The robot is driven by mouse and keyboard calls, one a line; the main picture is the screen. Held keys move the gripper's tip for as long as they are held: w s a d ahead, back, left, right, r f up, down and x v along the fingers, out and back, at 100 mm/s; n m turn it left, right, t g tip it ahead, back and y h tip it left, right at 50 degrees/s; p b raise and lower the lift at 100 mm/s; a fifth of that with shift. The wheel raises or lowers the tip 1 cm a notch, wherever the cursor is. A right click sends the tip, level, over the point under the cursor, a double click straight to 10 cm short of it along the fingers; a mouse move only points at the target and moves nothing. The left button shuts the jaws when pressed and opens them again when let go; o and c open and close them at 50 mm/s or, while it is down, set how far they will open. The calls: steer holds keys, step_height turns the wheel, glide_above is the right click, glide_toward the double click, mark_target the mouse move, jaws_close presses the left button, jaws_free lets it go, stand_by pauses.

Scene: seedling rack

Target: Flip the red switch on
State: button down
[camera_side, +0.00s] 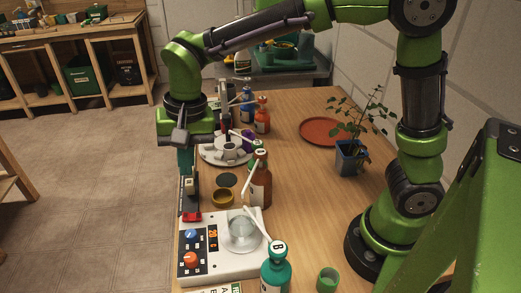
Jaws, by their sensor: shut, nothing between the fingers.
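A narrow dark strip (183,199) lies along the left edge of the wooden table, and a red part (191,215) shows at its near end. I take this red part for the red switch, but it is too small to tell its on or off position. My gripper (186,173) points down over the far end of the strip, shut and empty. It is beyond the red part, and I cannot tell whether the fingertips touch the strip. The fingers hide part of the strip's far end.
A white hotplate device (215,270) with a blue and an orange-red knob stands just nearer. A teal bottle (275,272) stands in front. A potted plant (350,160) is farther right.

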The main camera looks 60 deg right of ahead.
mark_target(186, 216)
steer(key=shift+w+d+r+m, duration=0.1)
steer(key=shift+w+r+m, duration=0.1)
steer(key=shift+r+m, duration=0.5)
steer(key=shift+f, duration=0.3)
steer(key=f, duration=0.4)
steer(key=w+a+f, duration=0.1)
steer(key=f, duration=0.8)
steer(key=shift+w+a+f, duration=0.25)
steer(key=shift+a+f, duration=0.05)
steer(key=shift+f, duration=0.05)
steer(key=shift+w+f, duration=0.1)
steer(key=shift+f, duration=0.15)
steer(key=shift+s+d+r, duration=0.2)
steer(key=shift+s+d, duration=0.3)
steer(key=shift+s, duration=0.1)
